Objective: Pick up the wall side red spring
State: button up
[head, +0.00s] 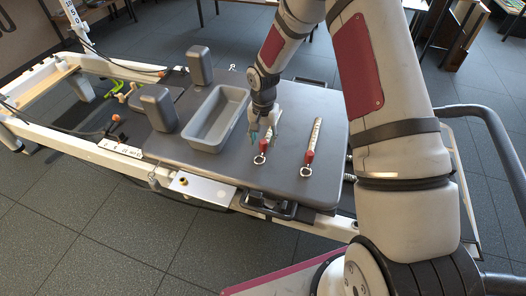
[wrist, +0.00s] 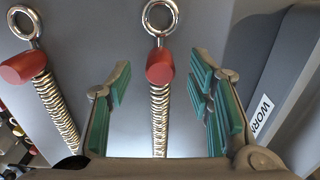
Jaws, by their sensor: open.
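Two metal coil springs, each with a red collar and a ring end, lie side by side on the dark grey carriage top (head: 232,172). The left one in the head view, nearer the wall, has its red collar (head: 263,146) just in front of my gripper (head: 264,130). In the wrist view this spring (wrist: 160,105) runs up the middle between my open green-padded fingers (wrist: 160,105), with its collar and ring beyond the fingertips. Neither finger visibly touches it. The other spring (head: 313,142) lies to the right, and at the left in the wrist view (wrist: 50,95).
A grey open bin (head: 203,141) stands left of my gripper; its labelled side shows at the right in the wrist view (wrist: 265,115). Two grey shoulder blocks (head: 158,107) stand farther left. A handle (head: 270,207) sits at the front edge.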

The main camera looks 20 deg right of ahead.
notch_tip(320, 180, down, 3)
jog(key=shift+r+b, duration=0.1)
jog(key=shift+b, duration=0.25)
jog(key=shift+c, duration=0.2)
grip_shut()
jog(key=shift+r, duration=0.1)
